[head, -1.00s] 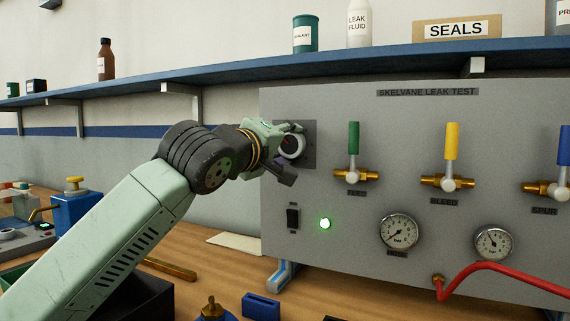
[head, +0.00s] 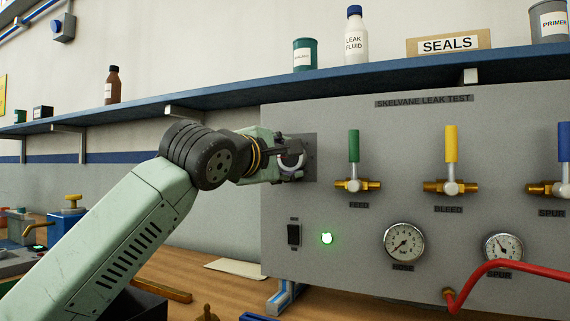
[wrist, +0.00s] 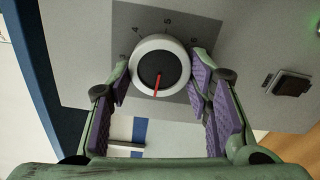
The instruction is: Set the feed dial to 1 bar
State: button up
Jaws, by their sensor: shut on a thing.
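The feed dial, a round knob with a white rim and dark face (wrist: 150,58), sits on a dark square plate (wrist: 125,18) on the grey panel. Its red pointer points down in the wrist view. A few scale figures show above the knob there; those below are not visible. My gripper (wrist: 160,70) has its purple-padded fingers on both sides of the knob, shut on its rim. In the head view my gripper (head: 289,161) is at the panel's upper left and covers part of the dial (head: 297,152).
The grey panel (head: 350,120) carries a green feed handle (head: 354,146), yellow bleed handle (head: 451,144), blue handle (head: 565,145), hose gauge (head: 404,242), spur gauge (head: 502,247), black switch (head: 293,234) and lit green lamp (head: 327,239). A red hose (head: 500,268) crosses lower right. A blue shelf (head: 230,97) runs above.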

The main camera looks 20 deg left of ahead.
dwell(0.3)
jog(key=o, duration=1.1)
jog(key=shift+o, duration=0.2)
jog(key=s+a, duration=0.2)
jog(key=s, duration=0.9)
jog(key=shift+s+a, duration=0.2)
jog(key=shift+s, duration=0.2)
